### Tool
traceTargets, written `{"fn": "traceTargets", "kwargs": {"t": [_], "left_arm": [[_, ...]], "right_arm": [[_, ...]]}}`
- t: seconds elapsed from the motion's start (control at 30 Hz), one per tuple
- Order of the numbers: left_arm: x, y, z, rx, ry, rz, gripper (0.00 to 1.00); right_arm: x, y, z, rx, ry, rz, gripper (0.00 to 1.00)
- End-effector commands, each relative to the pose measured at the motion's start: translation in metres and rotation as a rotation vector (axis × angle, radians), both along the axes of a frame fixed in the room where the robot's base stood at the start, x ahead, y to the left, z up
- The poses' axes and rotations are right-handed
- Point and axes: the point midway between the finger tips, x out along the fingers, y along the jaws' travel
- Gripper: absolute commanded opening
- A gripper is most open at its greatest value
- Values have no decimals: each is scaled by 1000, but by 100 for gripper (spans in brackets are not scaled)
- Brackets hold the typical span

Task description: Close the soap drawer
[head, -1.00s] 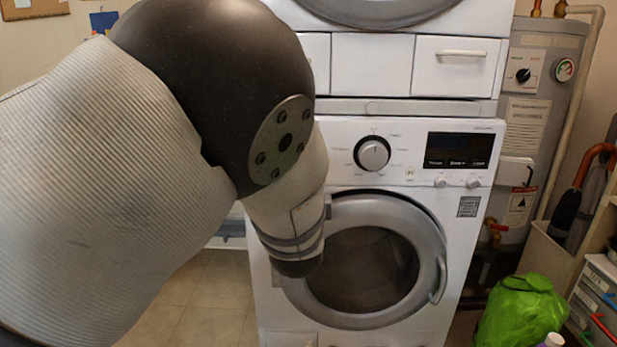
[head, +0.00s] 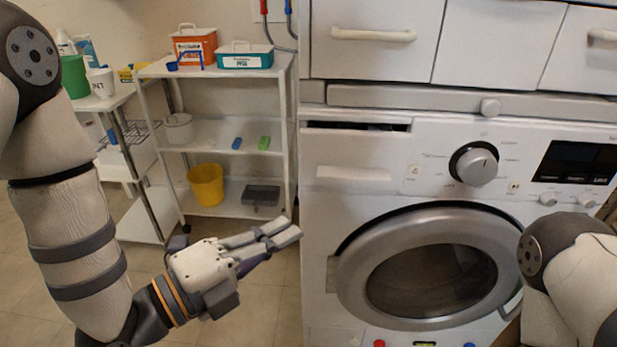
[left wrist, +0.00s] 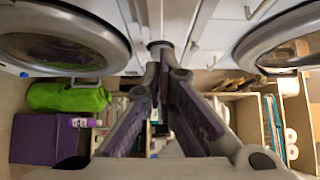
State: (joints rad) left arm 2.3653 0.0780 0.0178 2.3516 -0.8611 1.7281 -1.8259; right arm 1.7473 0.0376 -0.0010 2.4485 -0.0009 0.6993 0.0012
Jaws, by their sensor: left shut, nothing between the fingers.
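The soap drawer (head: 352,170) is the white front with a handle recess at the upper left of the washing machine (head: 318,235). A dark gap shows along its top edge, so it stands partly pulled out. My left gripper (head: 286,230) is shut and empty. In the picture it is below and left of the drawer, near the machine's left side, and does not appear to touch it. Its fingers also show shut in the left wrist view (left wrist: 161,62). My right gripper is not in view; only part of my right arm shows at the right edge.
The round washer door (head: 347,285) is shut below the drawer. White drawers (head: 370,55) are above. A white shelf rack (head: 228,135) with a yellow bucket (head: 206,186) stands at the left. A green bag (left wrist: 68,97) shows in the left wrist view.

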Motion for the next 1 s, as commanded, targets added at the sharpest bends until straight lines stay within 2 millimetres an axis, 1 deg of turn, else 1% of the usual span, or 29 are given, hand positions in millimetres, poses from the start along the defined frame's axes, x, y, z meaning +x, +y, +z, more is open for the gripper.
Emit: {"fn": "traceTargets", "kwargs": {"t": [0.4,0.5,0.63,0.73,1.0], "left_arm": [[64,-64,-2,1,1,0,0],[82,-62,-2,2,1,4,0],[97,-62,-3,2,2,3,0],[102,-62,-2,2,2,2,0],[103,-62,-1,2,2,2,0]], "right_arm": [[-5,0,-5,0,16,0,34],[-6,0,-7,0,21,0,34],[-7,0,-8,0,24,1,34],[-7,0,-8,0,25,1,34],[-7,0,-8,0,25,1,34]]}}
